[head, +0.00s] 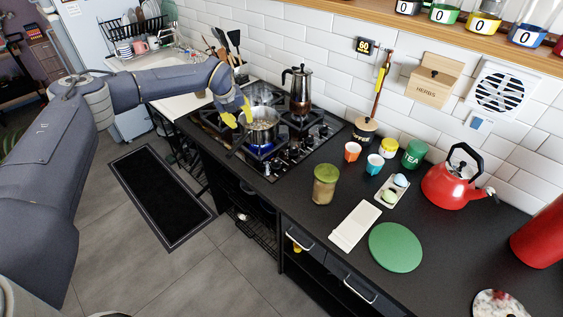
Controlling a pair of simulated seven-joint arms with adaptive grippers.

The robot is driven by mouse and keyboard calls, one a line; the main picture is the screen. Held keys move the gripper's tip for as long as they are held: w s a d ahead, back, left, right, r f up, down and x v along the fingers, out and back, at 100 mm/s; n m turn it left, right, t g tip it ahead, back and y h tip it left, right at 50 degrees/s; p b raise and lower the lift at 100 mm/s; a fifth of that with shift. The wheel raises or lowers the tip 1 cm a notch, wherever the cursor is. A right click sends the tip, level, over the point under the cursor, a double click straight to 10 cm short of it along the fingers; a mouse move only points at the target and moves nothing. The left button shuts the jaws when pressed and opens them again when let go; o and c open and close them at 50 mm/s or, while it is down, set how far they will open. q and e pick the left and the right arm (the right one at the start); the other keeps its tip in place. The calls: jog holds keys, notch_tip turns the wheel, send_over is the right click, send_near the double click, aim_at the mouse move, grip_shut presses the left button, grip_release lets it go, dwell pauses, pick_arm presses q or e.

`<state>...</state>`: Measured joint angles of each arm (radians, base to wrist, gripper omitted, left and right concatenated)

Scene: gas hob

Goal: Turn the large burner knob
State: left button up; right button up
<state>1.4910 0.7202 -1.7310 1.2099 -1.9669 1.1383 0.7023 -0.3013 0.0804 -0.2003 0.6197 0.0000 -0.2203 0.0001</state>
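The gas hob (311,133) is set in the black counter. Several small knobs (283,160) sit along its right part, near the front; I cannot tell which one is the large burner knob. A steel pot (262,131) with pale contents stands on the front burner, and a blue flame shows under it. My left gripper (237,115) has yellow fingers, which are spread apart at the pot's left rim. No object shows between them, and I cannot tell whether they touch the pot. The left gripper is away to the left of the knobs. My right gripper is not in view.
A moka pot (300,91) stands on the back of the hob. A green-lidded jar (325,184) stands right of the knobs. Cups, a red kettle (455,181), a white board (355,226) and a green round board (395,247) occupy the right counter.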

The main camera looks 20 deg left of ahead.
pick_arm(q)
jog(key=s+d+r+n+g+y, duration=0.1)
jog(key=s+d+r+n+g, duration=0.15)
jog(key=d, duration=0.55)
jog(key=s+d+r+n+g, duration=0.2)
jog(key=s+d+n, duration=0.2)
jog(key=d, duration=0.3)
send_near(277, 162)
notch_tip(277, 162, down, 10)
jog(key=shift+r, duration=0.1)
jog(key=shift+c, duration=0.3)
